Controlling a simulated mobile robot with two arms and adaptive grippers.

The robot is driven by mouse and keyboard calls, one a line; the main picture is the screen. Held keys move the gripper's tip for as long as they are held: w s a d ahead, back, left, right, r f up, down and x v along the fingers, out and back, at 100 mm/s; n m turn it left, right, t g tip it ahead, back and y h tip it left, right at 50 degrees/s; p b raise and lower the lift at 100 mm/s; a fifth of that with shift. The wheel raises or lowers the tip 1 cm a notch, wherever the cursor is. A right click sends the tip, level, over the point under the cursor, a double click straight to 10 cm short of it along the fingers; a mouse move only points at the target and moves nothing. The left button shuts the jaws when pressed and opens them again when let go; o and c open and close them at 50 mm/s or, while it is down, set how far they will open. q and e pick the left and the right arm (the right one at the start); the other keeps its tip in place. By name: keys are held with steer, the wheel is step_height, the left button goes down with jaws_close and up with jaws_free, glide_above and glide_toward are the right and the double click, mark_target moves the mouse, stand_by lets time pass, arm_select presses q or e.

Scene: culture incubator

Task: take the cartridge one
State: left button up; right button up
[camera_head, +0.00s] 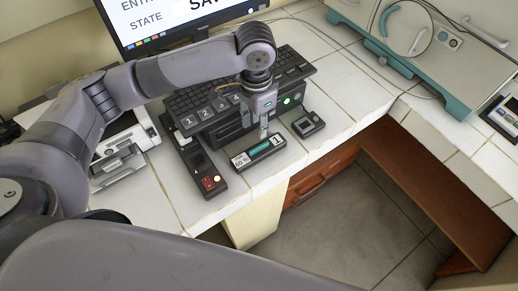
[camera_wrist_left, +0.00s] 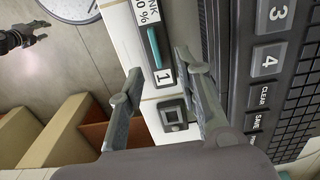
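Cartridge one (camera_head: 262,152) is a flat black block with a teal stripe, an ink label and a "1". It lies on the white tiled counter in front of the black keypad unit. In the left wrist view the cartridge (camera_wrist_left: 154,46) shows between the fingertips. My left gripper (camera_head: 264,130) points down just above it. Its fingers (camera_wrist_left: 158,62) are apart, one on each side of the cartridge in that view, with no clear contact. My right gripper (camera_wrist_left: 30,36) shows small at the left of the wrist view, with its fingers apart and empty.
The keypad unit (camera_head: 200,115) and monitor (camera_head: 165,18) stand behind. The counter's front edge is close. A white-and-teal machine (camera_head: 440,55) stands at right.

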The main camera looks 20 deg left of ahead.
mark_target(259, 147)
arm_select(q)
step_height(259, 147, down, 4)
steer(key=shift+r, duration=0.25)
steer(key=shift+d+f+p, duration=0.15)
steer(key=shift+f+p, duration=0.25)
steer(key=shift+f, duration=0.1)
steer(key=f, duration=0.3)
steer(key=f+p, duration=0.1)
steer(key=shift+s+d+f, duration=0.15)
steer(key=shift+d+f, duration=0.05)
steer(key=shift+d, duration=0.05)
steer(key=shift+c, duration=0.2)
jaws_close()
